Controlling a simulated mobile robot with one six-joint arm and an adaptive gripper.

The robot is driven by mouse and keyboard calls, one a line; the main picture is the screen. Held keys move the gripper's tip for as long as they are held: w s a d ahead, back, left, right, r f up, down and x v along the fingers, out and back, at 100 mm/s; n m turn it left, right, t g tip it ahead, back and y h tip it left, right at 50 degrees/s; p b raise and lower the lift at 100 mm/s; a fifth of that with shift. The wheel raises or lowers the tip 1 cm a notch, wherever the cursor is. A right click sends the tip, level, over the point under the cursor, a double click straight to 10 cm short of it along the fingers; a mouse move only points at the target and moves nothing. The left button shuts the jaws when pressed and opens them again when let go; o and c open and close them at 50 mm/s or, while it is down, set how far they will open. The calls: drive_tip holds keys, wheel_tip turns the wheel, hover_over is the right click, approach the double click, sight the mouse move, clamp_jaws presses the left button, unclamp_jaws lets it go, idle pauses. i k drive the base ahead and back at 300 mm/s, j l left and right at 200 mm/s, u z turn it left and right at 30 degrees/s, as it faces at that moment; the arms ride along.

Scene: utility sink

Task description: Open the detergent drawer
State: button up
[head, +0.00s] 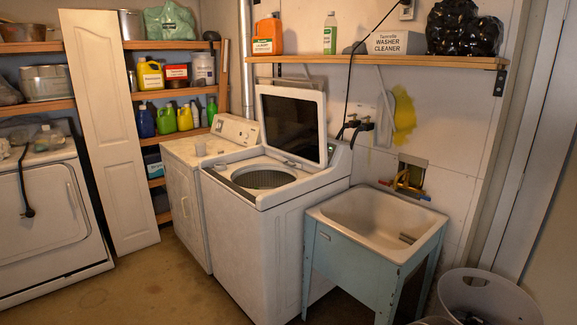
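I cannot make out a detergent drawer in the head view. A white top-loading washer (258,247) stands in the middle with its lid (292,125) raised and its round drum opening (263,178) showing. A second white machine (186,205) stands close against its left side, with a control panel with knobs (236,130) at the back. My gripper is not in view.
A blue-sided utility sink (342,254) stands right of the washer, with a grey bin (490,298) at the lower right. A white dryer (40,225) and a leaning white door panel (108,135) are at left. The floor (165,290) in front is clear.

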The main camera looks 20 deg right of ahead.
sight(290, 162)
drive_tip(key=i+l, duration=0.2)
drive_tip(key=i, duration=0.3)
drive_tip(key=i+l, duration=0.15)
drive_tip(key=i, duration=0.4)
drive_tip(key=i+l, duration=0.2)
drive_tip(key=i, duration=0.3)
drive_tip(key=i+l, duration=0.2)
drive_tip(key=i, duration=0.35)
drive_tip(key=i+l+u, duration=0.1)
drive_tip(key=i, duration=0.4)
drive_tip(key=i+l, duration=0.3)
drive_tip(key=i, duration=0.25)
